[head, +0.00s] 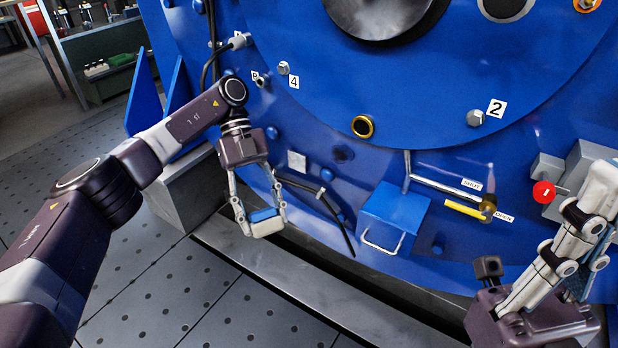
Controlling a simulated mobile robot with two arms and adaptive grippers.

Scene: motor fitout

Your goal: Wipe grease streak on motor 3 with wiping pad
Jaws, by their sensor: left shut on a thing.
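The motor (430,110) is a large blue housing with a round face, filling the middle and right of the head view. My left gripper (261,219) points down in front of the motor's lower left side. It is shut on the wiping pad (267,228), a small block with a blue top and pale lower part. The pad hangs above the ledge and looks apart from the motor. My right gripper (592,215) is at the lower right, seen side-on, so its opening is unclear. I cannot make out a grease streak for certain; a dark spot (343,152) shows on the housing.
A blue box with a wire handle (393,218) juts from the motor. Beside it are a yellow valve lever (464,209) and a red knob (543,192). A loose black cable (335,215) hangs near my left gripper. Perforated floor (215,310) is clear at lower left.

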